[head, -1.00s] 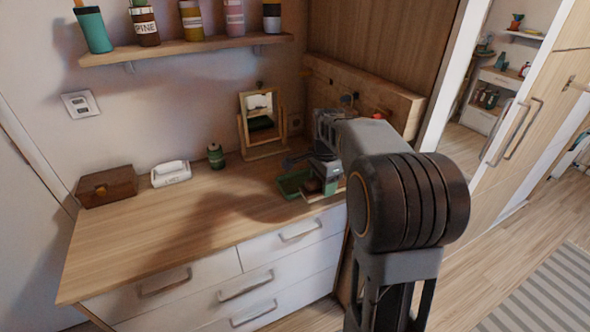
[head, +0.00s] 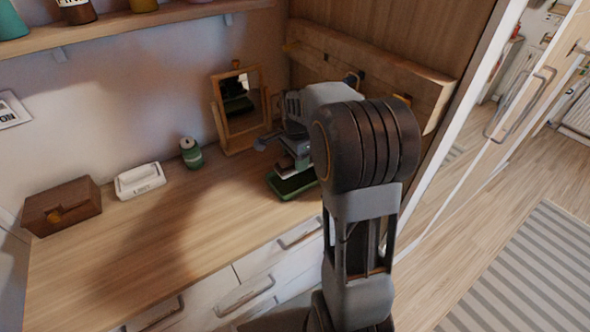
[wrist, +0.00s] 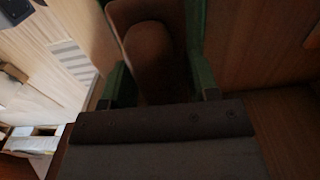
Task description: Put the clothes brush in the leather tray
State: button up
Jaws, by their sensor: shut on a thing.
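The green tray (head: 291,184), which I take to be the leather tray, lies on the dresser top near its right end. My gripper (head: 294,161) is low over the tray, and my arm hides part of this area. In the wrist view a brown rounded piece, apparently the clothes brush (wrist: 155,50), sits in front of my gripper's dark palm with green parts on both sides. My gripper is shut on it. Whether the brush touches the tray cannot be told.
A small mirror (head: 240,105) on a wooden stand is close behind the tray. A green jar (head: 191,154), a white dish (head: 139,180) and a brown box (head: 62,206) stand to the left. The dresser's front middle (head: 150,245) is clear. A peg board (head: 370,62) is behind my arm.

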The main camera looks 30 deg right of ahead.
aim_at(296, 179)
jog(key=shift+f, duration=2.35)
jog(key=shift+f, duration=0.1)
jog(key=shift+f, duration=0.15)
jog(key=o, duration=0.9)
